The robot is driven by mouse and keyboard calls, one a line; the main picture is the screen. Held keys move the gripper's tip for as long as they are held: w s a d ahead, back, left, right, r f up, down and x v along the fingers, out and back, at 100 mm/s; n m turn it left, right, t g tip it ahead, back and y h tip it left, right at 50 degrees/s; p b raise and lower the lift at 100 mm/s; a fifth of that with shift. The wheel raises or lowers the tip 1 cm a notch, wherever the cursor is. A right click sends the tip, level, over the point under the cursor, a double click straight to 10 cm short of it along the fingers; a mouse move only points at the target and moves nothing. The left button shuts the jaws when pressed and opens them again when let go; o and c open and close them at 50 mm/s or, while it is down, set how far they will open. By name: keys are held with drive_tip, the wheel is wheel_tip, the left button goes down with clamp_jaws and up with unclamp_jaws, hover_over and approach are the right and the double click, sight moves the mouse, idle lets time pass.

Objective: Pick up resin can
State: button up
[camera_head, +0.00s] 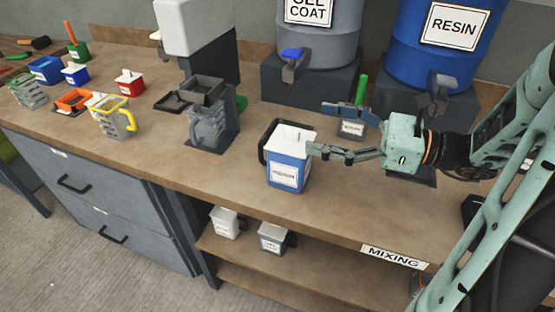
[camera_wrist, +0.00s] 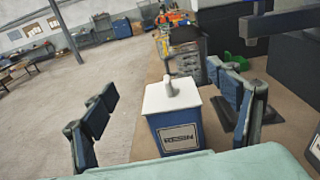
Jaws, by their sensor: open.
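The resin can (camera_head: 289,172) stands upright on the bench near its front edge, blue with a white top and a black handle at its left. In the wrist view the can (camera_wrist: 180,140) shows its RESIN label and a white spout on top. My gripper (camera_head: 319,128) is open and comes in from the right, at about the height of the can's top. In the wrist view my gripper (camera_wrist: 168,106) has one finger on each side of the can, with gaps visible. I cannot tell whether either finger touches it.
A small labelled container (camera_head: 352,128) stands behind my gripper. The blue RESIN drum (camera_head: 440,65) and a grey gel coat drum (camera_head: 325,50) stand at the back. A grey jug (camera_head: 208,130) is to the left. The bench left of the can is partly clear.

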drive_tip(key=b, duration=0.2)
approach(287, 145)
drive_tip(key=shift+m, duration=0.3)
drive_tip(key=w+a+f, duration=0.2)
drive_tip(key=w+a, duration=0.1)
drive_tip(key=shift+f, duration=0.3)
drive_tip(key=b+x, duration=0.1)
drive_tip(key=x, duration=0.5)
drive_tip(key=shift+w+a+r, duration=0.15)
drive_tip(key=shift+a, duration=0.25)
drive_tip(key=shift+c, duration=0.4)
drive_tip(key=c, duration=1.5)
drive_tip(key=shift+c, duration=0.7)
drive_tip(key=shift+r, duration=0.25)
